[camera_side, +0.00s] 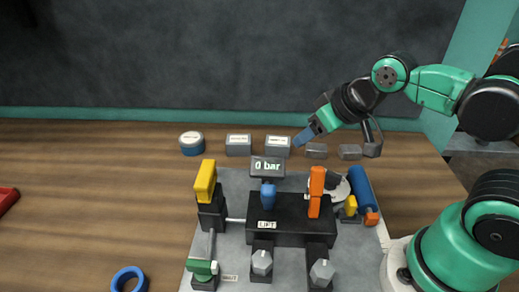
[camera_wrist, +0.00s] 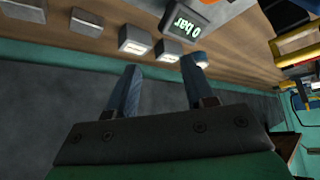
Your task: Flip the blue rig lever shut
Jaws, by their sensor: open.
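A short blue lever (camera_side: 268,193) stands upright on a dark block (camera_side: 290,228) above a "LIFT" label in the side view. It is the only blue lever-like part I see there, and I cannot tell whether it counts as shut. I do not make it out in the wrist view. My gripper (camera_side: 303,137) is open and empty, behind and above the rig, up and right of the lever and well apart from it. Its two blue fingers also show spread in the wrist view (camera_wrist: 158,75).
A "0 bar" display (camera_side: 267,168) stands behind the lever. An orange lever (camera_side: 316,188) is to its right, a yellow one (camera_side: 205,180) to its left. Grey knobs (camera_side: 262,263) are in front. Several small boxes (camera_side: 238,144) line the back. The table's left is mostly clear.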

